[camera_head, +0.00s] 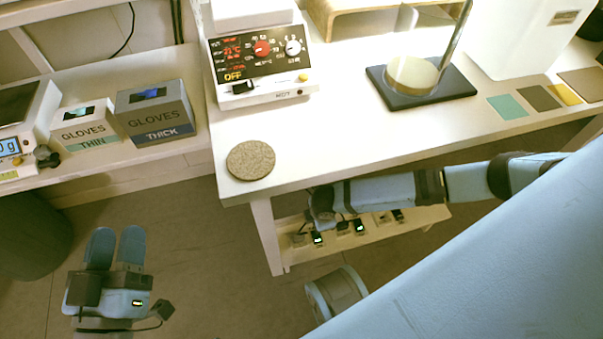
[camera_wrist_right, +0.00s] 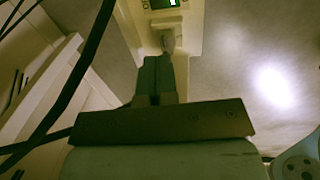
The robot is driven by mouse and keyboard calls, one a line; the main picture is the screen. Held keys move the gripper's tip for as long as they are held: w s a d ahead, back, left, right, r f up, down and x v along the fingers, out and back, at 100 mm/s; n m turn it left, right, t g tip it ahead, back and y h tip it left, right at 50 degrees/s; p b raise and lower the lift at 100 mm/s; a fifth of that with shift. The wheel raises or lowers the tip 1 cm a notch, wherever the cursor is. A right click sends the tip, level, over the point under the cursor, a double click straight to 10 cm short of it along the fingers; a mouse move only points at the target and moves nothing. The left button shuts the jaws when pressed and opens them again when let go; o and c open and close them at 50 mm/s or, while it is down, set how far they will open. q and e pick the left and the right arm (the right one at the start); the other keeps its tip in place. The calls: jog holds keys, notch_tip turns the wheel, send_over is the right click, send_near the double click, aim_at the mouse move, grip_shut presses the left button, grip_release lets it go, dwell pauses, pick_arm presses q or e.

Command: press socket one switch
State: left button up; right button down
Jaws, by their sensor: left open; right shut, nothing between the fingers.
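A pale socket strip (camera_head: 432,217) runs along the low shelf under the table, with several dark sockets and small lit green displays. The leftmost display (camera_head: 317,239) is beside my right wrist. No number is readable on the sockets. My right arm reaches under the table edge from the right. My right gripper (camera_wrist_right: 158,65) is shut and empty in the right wrist view. Its tips are close to a pale switch-like part (camera_wrist_right: 168,40) below a green display (camera_wrist_right: 166,4); I cannot tell whether they touch. My left gripper (camera_head: 116,247) is open and empty over the floor at left.
The white table (camera_head: 340,150) overhangs the strip, with its leg (camera_head: 268,235) at the left. A cork mat (camera_head: 250,160) and a control unit (camera_head: 262,60) stand on top. In the right wrist view, a dark cable (camera_wrist_right: 80,75) crosses at left.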

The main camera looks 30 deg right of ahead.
aim_at(316, 235)
jog(key=shift+w+d+f, duration=0.1)
jog(key=shift+w+d, duration=0.05)
jog(key=shift+d, duration=0.1)
jog(key=f+b, duration=0.2)
jog(key=f, duration=0.2)
jog(key=w+f+b, duration=0.1)
jog(key=f+b, duration=0.1)
jog(key=f, duration=0.2)
jog(key=f+b, duration=0.3)
jog(key=f, duration=0.1)
jog(key=shift+w+d+f, duration=0.15)
jog(key=shift+w+f, duration=0.2)
jog(key=shift+w+f+b, duration=0.1)
jog(key=shift+f+b, duration=0.35)
jog(key=shift+f, duration=0.15)
pick_arm(q)
notch_tip(316, 235, down, 8)
jog(key=w+m+g, duration=0.1)
jog(key=m+g, duration=0.1)
jog(key=shift+w+g, duration=0.2)
jog(key=shift+g, duration=0.1)
